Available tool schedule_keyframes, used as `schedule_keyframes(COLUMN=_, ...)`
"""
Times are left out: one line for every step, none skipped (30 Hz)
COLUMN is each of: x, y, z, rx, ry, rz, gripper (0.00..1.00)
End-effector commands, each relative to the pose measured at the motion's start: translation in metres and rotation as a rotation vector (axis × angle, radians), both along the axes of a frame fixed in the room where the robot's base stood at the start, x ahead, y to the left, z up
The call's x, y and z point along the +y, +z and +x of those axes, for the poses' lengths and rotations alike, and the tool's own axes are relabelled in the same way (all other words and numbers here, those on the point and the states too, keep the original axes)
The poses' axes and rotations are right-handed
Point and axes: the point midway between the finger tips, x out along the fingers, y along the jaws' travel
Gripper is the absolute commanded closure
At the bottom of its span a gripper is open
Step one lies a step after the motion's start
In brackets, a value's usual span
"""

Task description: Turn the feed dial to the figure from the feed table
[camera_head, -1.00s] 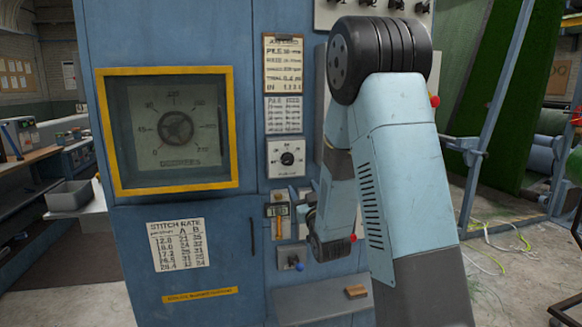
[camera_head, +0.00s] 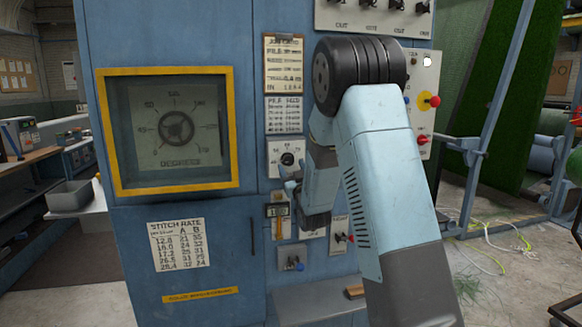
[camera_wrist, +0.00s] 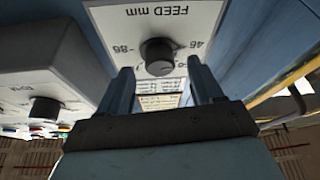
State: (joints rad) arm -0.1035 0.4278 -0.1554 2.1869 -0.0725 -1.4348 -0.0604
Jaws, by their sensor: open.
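The feed dial is a black knob on a white plate (camera_head: 287,153) on the blue cabinet. In the wrist view its "FEED mm" plate (camera_wrist: 188,15) appears upside down, with figures 46 and 86 readable. The black knob (camera_wrist: 158,55) shows between and beyond the fingertips. My gripper (camera_wrist: 160,68) is open and empty; contact with the knob cannot be told. In the head view my gripper (camera_head: 289,180) is just below the dial, partly covering its lower edge. The pile feed card (camera_head: 284,115) hangs above the dial; its figures are too small to read.
A job card (camera_head: 284,63) hangs above the feed card. A stitch rate table (camera_head: 179,245) is on the lower left door. A yellow-framed degrees gauge (camera_head: 177,130) is at left. Another knob (camera_wrist: 45,108) is beside my gripper.

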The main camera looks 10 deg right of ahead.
Motion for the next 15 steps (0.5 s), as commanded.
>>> schedule_keyframes(x=0.0, y=0.002, z=0.006, rx=-0.001, ry=0.0, rz=0.0, gripper=0.34)
schedule_keyframes(x=0.001, y=0.003, z=0.009, rx=-0.001, ry=0.0, rz=0.0, gripper=0.34)
schedule_keyframes(x=0.001, y=0.004, z=0.012, rx=0.0, ry=0.0, rz=0.0, gripper=0.34)
schedule_keyframes(x=0.001, y=0.005, z=0.014, rx=0.0, ry=0.0, rz=0.0, gripper=0.34)
schedule_keyframes(x=0.001, y=0.006, z=0.016, rx=0.001, ry=0.0, rz=0.0, gripper=0.34)
schedule_keyframes(x=0.001, y=0.007, z=0.018, rx=0.0, ry=0.0, rz=0.0, gripper=0.34)
schedule_keyframes(x=0.001, y=0.007, z=0.019, rx=0.0, ry=0.0, rz=0.0, gripper=0.34)
schedule_keyframes(x=0.001, y=0.008, z=0.02, rx=0.0, ry=0.0, rz=0.0, gripper=0.34)
schedule_keyframes(x=0.001, y=0.008, z=0.02, rx=0.0, ry=0.0, rz=0.0, gripper=0.34)
schedule_keyframes(x=0.001, y=0.008, z=0.021, rx=0.001, ry=0.0, rz=0.0, gripper=0.34)
schedule_keyframes(x=0.001, y=0.008, z=0.021, rx=0.001, ry=-0.001, rz=-0.001, gripper=0.34)
schedule_keyframes(x=0.001, y=0.008, z=0.021, rx=0.001, ry=-0.001, rz=-0.001, gripper=0.34)
schedule_keyframes(x=0.001, y=0.008, z=0.021, rx=0.001, ry=-0.001, rz=-0.001, gripper=0.34)
schedule_keyframes(x=0.001, y=0.008, z=0.021, rx=0.001, ry=-0.001, rz=-0.001, gripper=0.34)
schedule_keyframes(x=0.001, y=0.008, z=0.021, rx=0.001, ry=-0.001, rz=-0.001, gripper=0.34)
